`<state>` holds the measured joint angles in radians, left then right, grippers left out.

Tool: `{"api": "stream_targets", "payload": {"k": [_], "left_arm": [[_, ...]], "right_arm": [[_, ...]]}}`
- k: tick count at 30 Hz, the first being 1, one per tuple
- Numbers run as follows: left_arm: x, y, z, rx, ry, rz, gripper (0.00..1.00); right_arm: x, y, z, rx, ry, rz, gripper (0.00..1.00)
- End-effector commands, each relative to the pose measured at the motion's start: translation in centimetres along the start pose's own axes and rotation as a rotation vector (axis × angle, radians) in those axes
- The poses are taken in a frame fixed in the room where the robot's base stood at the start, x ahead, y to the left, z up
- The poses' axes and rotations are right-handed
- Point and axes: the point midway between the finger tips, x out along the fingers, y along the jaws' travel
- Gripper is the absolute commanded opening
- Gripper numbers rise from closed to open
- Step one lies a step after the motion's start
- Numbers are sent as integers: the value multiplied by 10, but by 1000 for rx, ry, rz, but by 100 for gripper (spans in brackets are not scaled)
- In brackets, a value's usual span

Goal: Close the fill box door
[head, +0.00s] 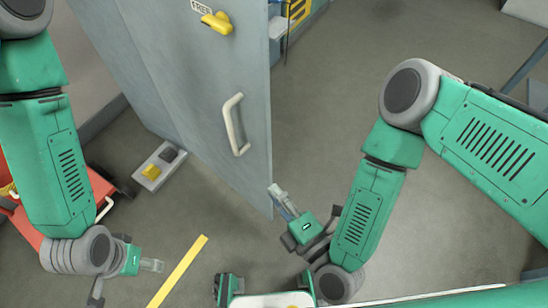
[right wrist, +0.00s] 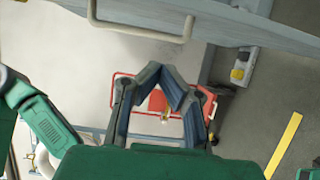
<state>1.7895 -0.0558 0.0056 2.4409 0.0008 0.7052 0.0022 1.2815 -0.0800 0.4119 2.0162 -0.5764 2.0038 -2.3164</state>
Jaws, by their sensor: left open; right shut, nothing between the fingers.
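The grey fill box door (head: 200,100) stands open in the head view, with a pale handle (head: 231,124) and a yellow latch (head: 217,22). In the right wrist view the door (right wrist: 235,18) crosses the top, with its handle (right wrist: 140,32) at the upper left. My right gripper (head: 277,192) is shut and empty near the door's lower right edge; I cannot tell whether it touches. Its closed fingers (right wrist: 172,72) show in the right wrist view. My left gripper (head: 128,281) is open and empty at the lower left, apart from the door.
A light box with a yellow part (head: 152,171) is on the floor left of the door. A red thing (head: 22,222) is at the left edge, partly behind my left arm. A yellow floor stripe (head: 180,270) lies below.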

Motion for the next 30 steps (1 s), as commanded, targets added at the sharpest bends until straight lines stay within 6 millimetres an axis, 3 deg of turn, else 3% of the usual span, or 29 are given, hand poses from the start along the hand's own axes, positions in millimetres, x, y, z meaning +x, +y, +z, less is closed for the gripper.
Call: {"api": "stream_targets", "payload": {"k": [8,12,19,24,30], "left_arm": [[17,-1,1,-2,0,-1,62],[31,0,2,-2,-1,-1,62],[37,0,2,-1,0,-1,62],[42,0,2,-1,0,-1,62],[43,0,2,-2,0,-1,62]], "right_arm": [[25,0,-2,-13,6,13,0],[54,0,0,-12,4,16,0],[102,1,3,-6,-6,11,0],[106,1,27,-8,-6,5,0],[109,2,38,-8,-2,4,0]]}}
